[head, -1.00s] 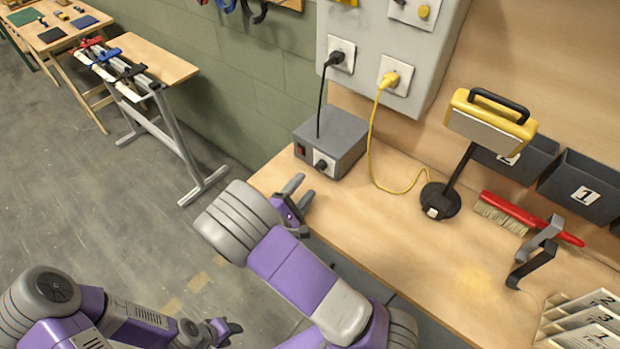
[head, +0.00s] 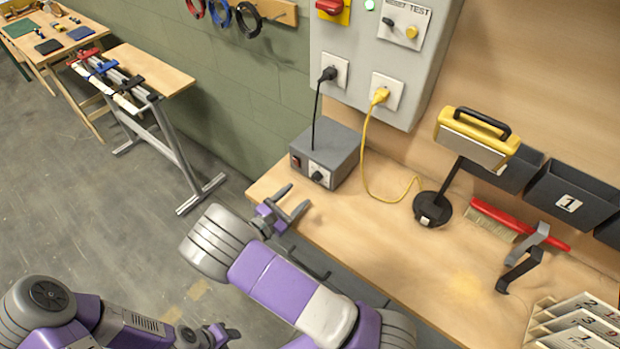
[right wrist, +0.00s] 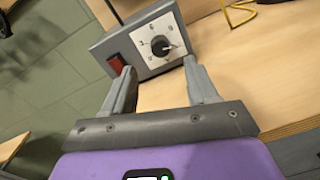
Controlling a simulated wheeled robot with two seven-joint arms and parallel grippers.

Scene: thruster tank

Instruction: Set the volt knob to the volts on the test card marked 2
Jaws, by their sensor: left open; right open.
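The volt knob (head: 318,176) is a black knob on a white dial plate, on the front of a grey power box (head: 337,146) on the bench. My left gripper (head: 229,334) is open, low over the floor.
A red switch (right wrist: 116,64) sits beside the dial. A black cord and a yellow cord (head: 366,165) hang from the wall panel (head: 370,45). A yellow lamp (head: 478,137), a red brush (head: 520,225) and grey bins (head: 570,190) stand to the right. The bench middle is clear.

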